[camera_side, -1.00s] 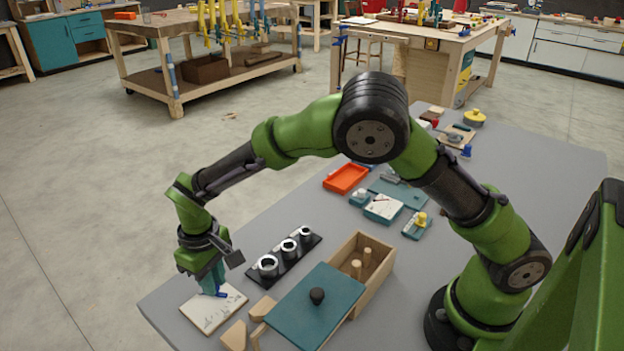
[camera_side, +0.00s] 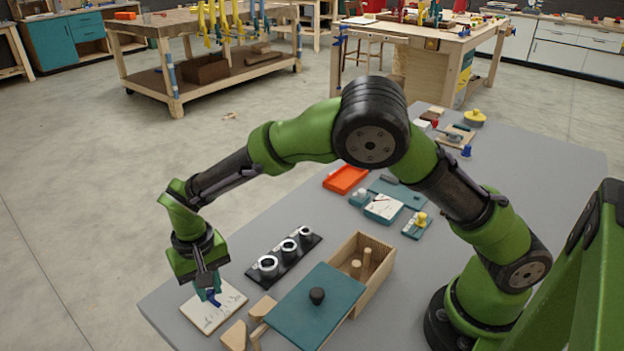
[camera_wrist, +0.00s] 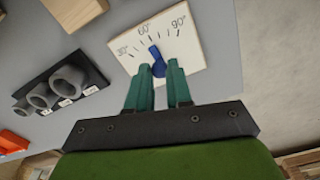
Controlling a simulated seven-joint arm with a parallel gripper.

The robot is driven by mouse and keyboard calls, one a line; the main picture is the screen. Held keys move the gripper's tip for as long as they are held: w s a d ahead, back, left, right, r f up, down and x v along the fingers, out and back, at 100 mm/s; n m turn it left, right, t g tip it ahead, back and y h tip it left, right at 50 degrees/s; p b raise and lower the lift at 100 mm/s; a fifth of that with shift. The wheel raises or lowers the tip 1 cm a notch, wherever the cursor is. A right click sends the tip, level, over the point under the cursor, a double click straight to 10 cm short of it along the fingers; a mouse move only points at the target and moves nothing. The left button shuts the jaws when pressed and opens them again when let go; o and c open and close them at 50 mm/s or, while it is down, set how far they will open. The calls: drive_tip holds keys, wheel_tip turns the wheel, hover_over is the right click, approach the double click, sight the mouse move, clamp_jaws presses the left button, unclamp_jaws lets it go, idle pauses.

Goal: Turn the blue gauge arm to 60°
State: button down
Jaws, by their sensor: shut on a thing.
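The gauge is a pale board (camera_side: 205,320) lying flat at the table's near left corner. In the wrist view the board (camera_wrist: 190,50) shows tick marks and the labels 30°, 60° and 90°. The blue gauge arm (camera_wrist: 156,62) points up and slightly left, its tip close to the 60° label; exact alignment with the tick is hard to tell. My gripper (camera_wrist: 159,68) has its teal fingers closed around the blue arm. In the side view my gripper (camera_side: 208,292) reaches down onto the board, and part of the blue arm (camera_side: 214,299) shows beside the fingers.
A black rack with several grey rings (camera_side: 284,258) lies right of the board. A wooden box (camera_side: 375,285) with a teal lid (camera_side: 315,300) and wooden blocks (camera_side: 235,336) stand near the front. An orange tray (camera_side: 346,179) is farther back.

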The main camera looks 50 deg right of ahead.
sight(208, 291)
drive_tip(key=shift+a+m, duration=0.1)
drive_tip(key=shift+m, duration=0.2)
drive_tip(key=c, duration=1)
unclamp_jaws()
wheel_tip(208, 291, up, 17)
drive_tip(key=shift+w, duration=0.1)
drive_tip(key=s+d+r+t, duration=0.1)
drive_tip(key=s+d+t, duration=0.1)
drive_tip(key=s+d, duration=0.4)
drive_tip(key=s+d+r+t+y, duration=0.1)
drive_tip(key=s+d+r+t, duration=0.1)
drive_tip(key=s+d, duration=0.4)
drive_tip(key=s+d+r+t+y, duration=0.1)
drive_tip(key=s+d+t, duration=0.2)
drive_tip(key=s+d, duration=0.4)
drive_tip(key=shift+d+r, duration=0.15)
drive_tip(key=shift+d, duration=1.15)
